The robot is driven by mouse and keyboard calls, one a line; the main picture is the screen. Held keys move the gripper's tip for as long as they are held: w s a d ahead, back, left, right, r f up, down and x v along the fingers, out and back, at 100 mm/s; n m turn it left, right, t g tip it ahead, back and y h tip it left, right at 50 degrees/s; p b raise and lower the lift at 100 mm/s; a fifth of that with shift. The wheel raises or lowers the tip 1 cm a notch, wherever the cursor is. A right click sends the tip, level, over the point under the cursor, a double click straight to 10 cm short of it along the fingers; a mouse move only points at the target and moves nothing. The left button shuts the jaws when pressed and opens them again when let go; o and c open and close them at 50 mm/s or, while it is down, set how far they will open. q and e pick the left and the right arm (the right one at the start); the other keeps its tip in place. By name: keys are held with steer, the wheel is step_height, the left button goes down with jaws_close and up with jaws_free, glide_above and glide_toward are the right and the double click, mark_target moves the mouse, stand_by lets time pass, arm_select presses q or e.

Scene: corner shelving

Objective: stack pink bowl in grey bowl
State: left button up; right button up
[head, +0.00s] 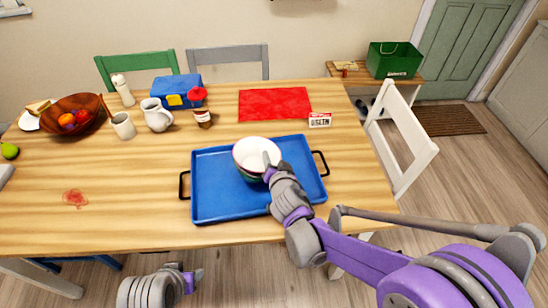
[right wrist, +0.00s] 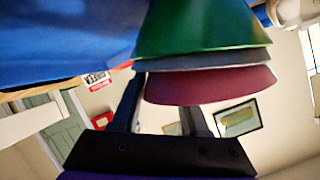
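A stack of bowls (head: 250,152) stands on the blue tray (head: 212,203); the top one looks white inside. In the right wrist view, which appears upside down, a pink bowl (right wrist: 210,87), a grey bowl (right wrist: 215,62) and a green bowl (right wrist: 200,28) show nested, with pink uppermost and green nearest the tray. My right gripper (head: 271,166) is at the right side of the stack's rim. Its fingers (right wrist: 165,112) are apart near the pink rim; the fingertips are partly hidden by the bowls. My left gripper (head: 192,278) is low, before the table's front edge, its opening unclear.
The tray has black handles at both sides. Behind it lie a red mat (head: 274,104) and a small calendar block (head: 320,120). A jug (head: 156,115), a jar (head: 203,118), a cup (head: 123,126) and a fruit bowl (head: 88,119) stand left. The table's front left is mostly clear.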

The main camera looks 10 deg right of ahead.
steer(key=shift+r, duration=0.1)
stand_by(0.3)
steer(key=shift+r+p, duration=0.3)
steer(key=shift+r, duration=0.1)
steer(key=p+v, duration=0.2)
steer(key=v, duration=1)
steer(key=s+d+f+n+g+h, duration=0.1)
steer(key=s+d+f+g+h, duration=0.2)
steer(key=s+d, duration=0.55)
steer(key=s+d+f+n+g+y, duration=0.1)
steer(key=s+n+g, duration=0.1)
steer(key=s, duration=0.3)
steer(key=s+d+f+n+g, duration=0.1)
steer(key=s+n+g, duration=0.1)
steer(key=s, duration=0.3)
steer(key=shift+s+d+g+y, duration=0.3)
steer(key=shift+d+g+y, duration=0.1)
steer(key=shift+g, duration=0.4)
steer(key=shift+p, duration=0.3)
